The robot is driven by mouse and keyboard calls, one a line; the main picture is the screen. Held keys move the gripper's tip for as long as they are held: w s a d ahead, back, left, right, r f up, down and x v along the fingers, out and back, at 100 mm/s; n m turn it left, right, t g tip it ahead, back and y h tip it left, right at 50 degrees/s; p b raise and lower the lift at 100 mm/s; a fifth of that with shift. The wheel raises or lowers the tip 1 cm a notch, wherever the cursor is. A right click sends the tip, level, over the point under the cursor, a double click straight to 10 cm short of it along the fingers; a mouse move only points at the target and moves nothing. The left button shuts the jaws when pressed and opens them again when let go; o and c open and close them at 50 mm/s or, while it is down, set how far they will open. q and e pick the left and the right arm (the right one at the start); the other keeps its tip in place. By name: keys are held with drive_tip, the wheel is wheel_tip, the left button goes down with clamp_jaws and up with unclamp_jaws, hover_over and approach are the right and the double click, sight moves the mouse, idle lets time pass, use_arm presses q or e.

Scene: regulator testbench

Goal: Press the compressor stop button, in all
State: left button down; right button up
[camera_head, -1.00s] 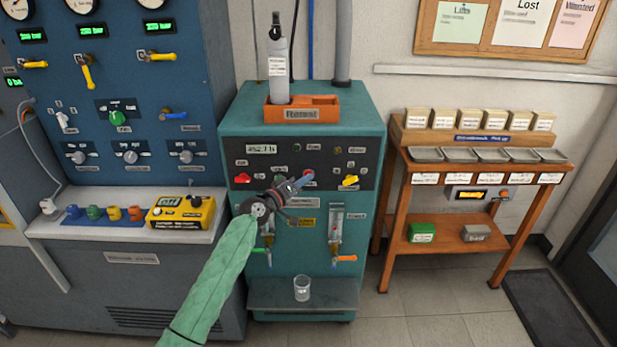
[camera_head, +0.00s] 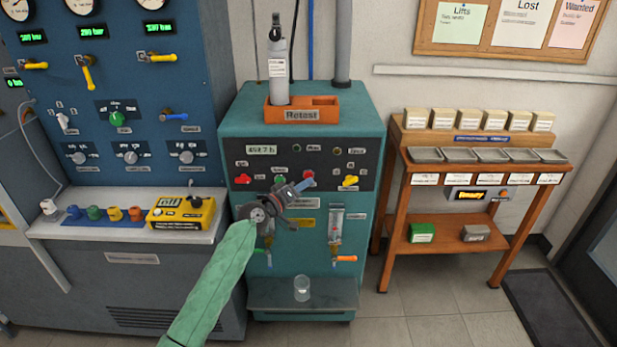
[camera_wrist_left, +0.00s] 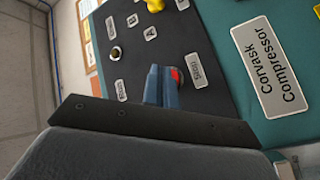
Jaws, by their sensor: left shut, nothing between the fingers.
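The teal compressor (camera_head: 230,130) stands in the middle of the head view with a dark control panel (camera_head: 325,155). A red button (camera_head: 308,174) shows on that panel, just above and beyond my left fingertips. In the left wrist view the red button (camera_wrist_left: 177,76) sits right beside the fingertips, partly covered by them; its small label is hard to read. My left gripper (camera_head: 303,184) is shut and empty, with its blue-grey fingers (camera_wrist_left: 161,84) together and pointing at the panel. I cannot tell whether the tips touch the button. My right gripper is out of view.
A red knob (camera_head: 242,179) and a yellow knob (camera_head: 350,181) flank the button. Below are flow tubes (camera_head: 335,225) and a cup (camera_head: 302,288) on a shelf. A blue gauge panel (camera_head: 60,110) stands left; a wooden rack (camera_head: 395,215) stands right.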

use_arm(q)
drive_tip(key=shift+s, duration=0.1)
drive_tip(key=s+p, duration=0.1)
drive_tip(key=s, duration=0.4)
drive_tip(key=shift+p, duration=0.35)
drive_tip(key=shift+f, duration=0.1)
idle(0.4)
